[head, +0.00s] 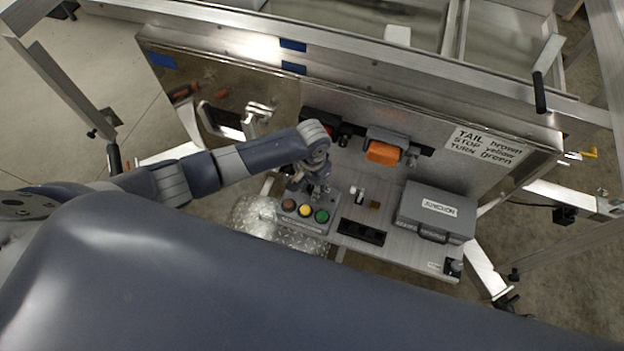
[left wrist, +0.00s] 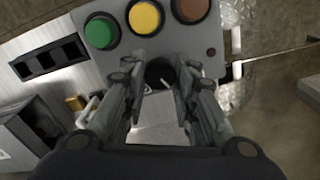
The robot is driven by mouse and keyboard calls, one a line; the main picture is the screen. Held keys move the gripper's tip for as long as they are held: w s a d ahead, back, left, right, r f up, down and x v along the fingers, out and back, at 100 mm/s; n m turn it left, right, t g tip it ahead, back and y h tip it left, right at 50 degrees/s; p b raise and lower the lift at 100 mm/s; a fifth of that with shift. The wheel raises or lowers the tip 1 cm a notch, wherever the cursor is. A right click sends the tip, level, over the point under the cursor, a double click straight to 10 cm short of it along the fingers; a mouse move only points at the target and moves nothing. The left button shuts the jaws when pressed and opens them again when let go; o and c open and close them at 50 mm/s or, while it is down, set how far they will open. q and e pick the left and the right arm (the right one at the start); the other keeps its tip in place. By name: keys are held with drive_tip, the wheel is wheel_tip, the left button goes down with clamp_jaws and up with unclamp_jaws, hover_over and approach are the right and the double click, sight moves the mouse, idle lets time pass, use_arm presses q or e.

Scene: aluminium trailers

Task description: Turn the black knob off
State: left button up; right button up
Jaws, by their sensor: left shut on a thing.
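The black knob (left wrist: 159,71) sits on the grey control box (left wrist: 115,65) in the left wrist view, below the yellow button. It has a pale line on its face. My left gripper (left wrist: 162,82) has one finger on each side of the knob and is shut on it. In the head view my left gripper (head: 312,188) reaches down to the back of the control box (head: 301,225) and hides the knob. My right gripper is not in view.
The box carries brown (head: 288,204), yellow (head: 305,210) and green (head: 321,216) buttons. To its right are a black socket strip (head: 361,232) and a grey case (head: 437,210). An orange-fronted unit (head: 382,152) is behind. Metal trailer frame rails surround the bench.

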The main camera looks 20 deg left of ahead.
sight(312, 189)
use_arm(q)
drive_tip(key=shift+n+p, duration=1.45)
drive_tip(key=shift+n, duration=0.55)
drive_tip(key=o, duration=1.1)
drive_tip(key=shift+r, duration=0.15)
wheel_tip(312, 189, up, 12)
drive_tip(key=shift+f, duration=0.15)
